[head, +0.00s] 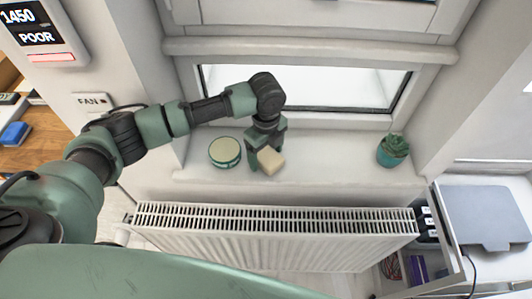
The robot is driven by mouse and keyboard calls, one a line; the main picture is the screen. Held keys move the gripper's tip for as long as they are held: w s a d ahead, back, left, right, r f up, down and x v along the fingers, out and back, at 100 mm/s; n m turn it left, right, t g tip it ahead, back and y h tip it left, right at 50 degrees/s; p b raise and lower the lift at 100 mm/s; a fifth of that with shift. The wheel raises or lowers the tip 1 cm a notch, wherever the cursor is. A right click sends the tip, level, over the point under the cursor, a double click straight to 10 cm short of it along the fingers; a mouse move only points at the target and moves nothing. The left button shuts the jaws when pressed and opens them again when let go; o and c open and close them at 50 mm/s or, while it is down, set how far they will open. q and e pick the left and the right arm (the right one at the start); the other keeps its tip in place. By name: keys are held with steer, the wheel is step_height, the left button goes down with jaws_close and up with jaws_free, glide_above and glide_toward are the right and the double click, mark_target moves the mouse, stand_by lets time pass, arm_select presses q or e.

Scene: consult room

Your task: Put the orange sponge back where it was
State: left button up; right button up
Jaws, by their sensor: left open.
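A pale tan block (270,160) is at the fingers of my left gripper (266,158), over the white window sill (325,172). It looks tilted and beige rather than clearly orange; it is the only sponge-like thing near the gripper. My left gripper points down with its jaws open around or against the block; the fingers partly hide it. I cannot tell whether the block touches the sill. My right gripper is not in view.
A round green tin with a cream lid (225,152) stands just left of the gripper. A succulent in a teal pot (393,152) stands at the sill's right. Sill between is clear. A white radiator (270,238) is below. A grey flat device (485,215) lies at right.

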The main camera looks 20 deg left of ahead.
mark_target(266, 154)
arm_select(q)
step_height(266, 154, up, 8)
steer(key=p, duration=0.8)
steer(key=shift+r, duration=2.1)
